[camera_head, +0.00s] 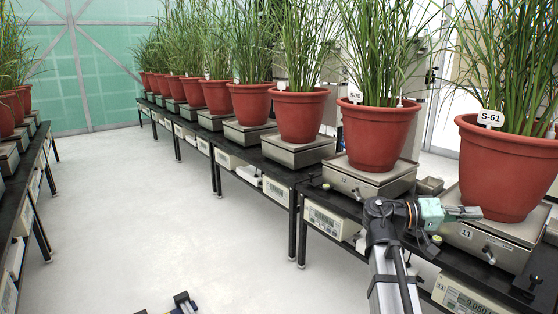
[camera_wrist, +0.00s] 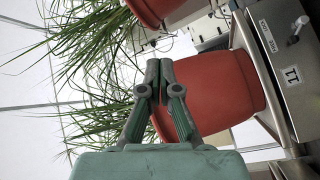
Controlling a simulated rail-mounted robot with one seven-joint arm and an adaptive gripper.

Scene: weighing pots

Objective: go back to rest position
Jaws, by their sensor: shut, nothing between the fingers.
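My gripper (camera_head: 468,212) reaches out at the lower right in the head view, in front of the red pot (camera_head: 506,170) with the label S-61. I cannot tell whether it touches the pot. In the wrist view my gripper (camera_wrist: 159,62) has its fingers close together with nothing between them. The red pot (camera_wrist: 205,92) lies behind the fingers there, turned sideways by the camera's roll. The pot stands on a metal scale (camera_head: 490,238) marked 11, whose side also shows in the wrist view (camera_wrist: 285,95).
A pot (camera_head: 376,135) labelled S-70 stands on its scale to the left of my gripper. Several more potted grasses line the black bench (camera_head: 285,172) toward the back. Another bench (camera_head: 30,190) with pots runs along the left.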

